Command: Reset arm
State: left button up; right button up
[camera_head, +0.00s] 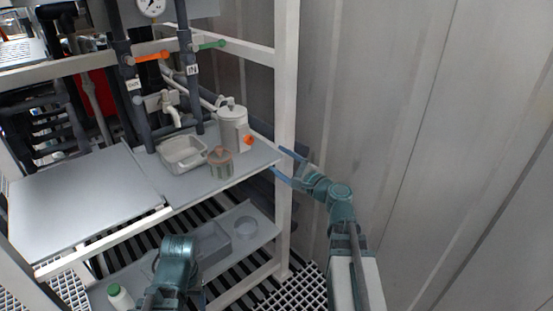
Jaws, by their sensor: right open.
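My right gripper (281,162) is open, with its two blue fingers apart and nothing seen between them. It is beside the frame's white upright, just right of the upper shelf's right end. My right arm comes up from the bottom and bends left at a teal joint. Of my left arm, a teal joint shows at the bottom, in front of the lower shelf. Its fingers do not show.
The upper shelf (258,158) bears a white lidded jug (232,133), a grey tub (167,153) and a small brownish cup (219,170). The lower shelf (262,234) holds a grey tray (211,246) and a green-capped bottle (119,297). A corrugated wall (440,130) stands right.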

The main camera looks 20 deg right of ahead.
dwell(0.3)
jog(key=s+a+n+g+y+p, duration=0.1)
jog(key=s+a+n+g+p, duration=0.45)
jog(key=a, duration=0.55)
jog(key=s+a+n+g+y+p, duration=0.2)
jog(key=a+n+g+p, duration=0.3)
jog(key=a+n+p, duration=0.4)
jog(key=s+a+r+n+g+h+p, duration=0.2)
jog(key=s+n+g+h+p, duration=0.5)
jog(key=s, duration=0.8)
jog(key=n+h+p, duration=0.2)
jog(key=n+h, duration=0.1)
jog(key=shift+r+h+p, duration=0.15)
jog(key=shift+h+p, duration=0.15)
jog(key=shift+p, duration=0.05)
